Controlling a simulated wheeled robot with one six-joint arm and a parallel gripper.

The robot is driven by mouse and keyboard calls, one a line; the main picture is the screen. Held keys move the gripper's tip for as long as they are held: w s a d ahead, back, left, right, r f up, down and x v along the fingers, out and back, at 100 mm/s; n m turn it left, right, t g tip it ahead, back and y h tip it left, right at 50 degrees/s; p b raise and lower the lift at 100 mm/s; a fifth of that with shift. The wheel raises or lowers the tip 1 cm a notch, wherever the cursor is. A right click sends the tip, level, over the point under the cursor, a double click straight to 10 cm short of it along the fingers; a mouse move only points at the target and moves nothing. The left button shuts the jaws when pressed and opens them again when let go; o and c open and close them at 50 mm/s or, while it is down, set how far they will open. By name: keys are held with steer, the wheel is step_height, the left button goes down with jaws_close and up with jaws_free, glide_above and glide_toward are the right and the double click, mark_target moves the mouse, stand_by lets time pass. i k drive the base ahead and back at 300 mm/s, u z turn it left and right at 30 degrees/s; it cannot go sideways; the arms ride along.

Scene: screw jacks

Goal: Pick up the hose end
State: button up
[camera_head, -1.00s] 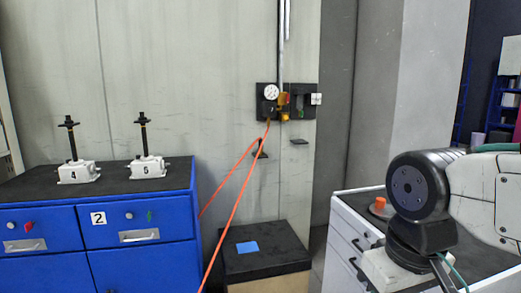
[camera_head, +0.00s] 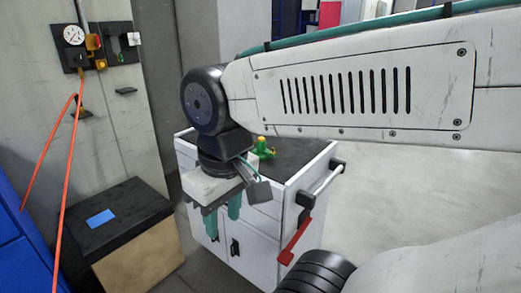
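The orange-red hose (camera_head: 66,185) comes down from the wall fitting and passes by a small dark hook (camera_head: 82,113). One strand goes down left to the edge of the blue cabinet. The other runs down out of the bottom of the picture. I cannot see the hose end. My gripper (camera_head: 222,217) hangs below my wrist in the middle, in front of the white cart. Its two teal fingers point down, stand apart, and hold nothing that I can see. It is well to the right of the hose.
A gauge and valve panel (camera_head: 88,45) is on the wall at upper left. A black-topped box (camera_head: 130,208) with a blue patch (camera_head: 101,218) stands below it. A blue cabinet (camera_head: 15,245) is at the left edge. The white cart (camera_head: 262,235) carries a green-yellow item (camera_head: 263,148).

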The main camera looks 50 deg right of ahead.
mark_target(82, 112)
steer(key=u, duration=0.1)
steer(key=i, duration=2.45)
steer(key=z, duration=0.1)
